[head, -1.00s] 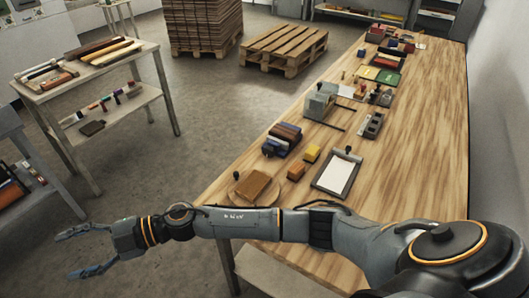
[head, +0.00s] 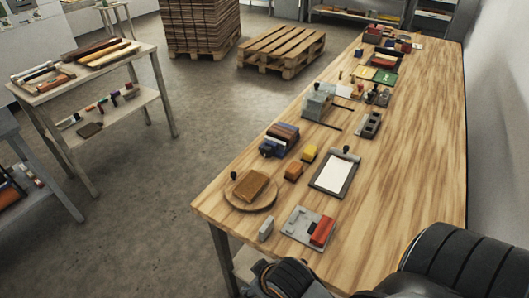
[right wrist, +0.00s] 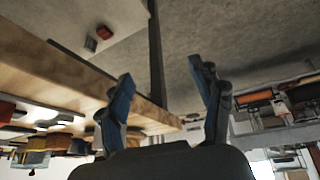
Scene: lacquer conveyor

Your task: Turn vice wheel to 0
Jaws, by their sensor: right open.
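A grey vice-like block with two dark rods (head: 318,103) stands on the wooden workbench (head: 415,150), around its middle length in the head view. A separate wheel or its numbers cannot be made out at this size. My right gripper (right wrist: 163,80) is open and empty in the right wrist view, with its two blue-grey fingers spread apart, beside the bench edge. In the head view only parts of my arm show at the bottom, with no fingers visible. My left gripper is in neither view.
A pallet (head: 283,48) and side table (head: 85,75) stand on the floor.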

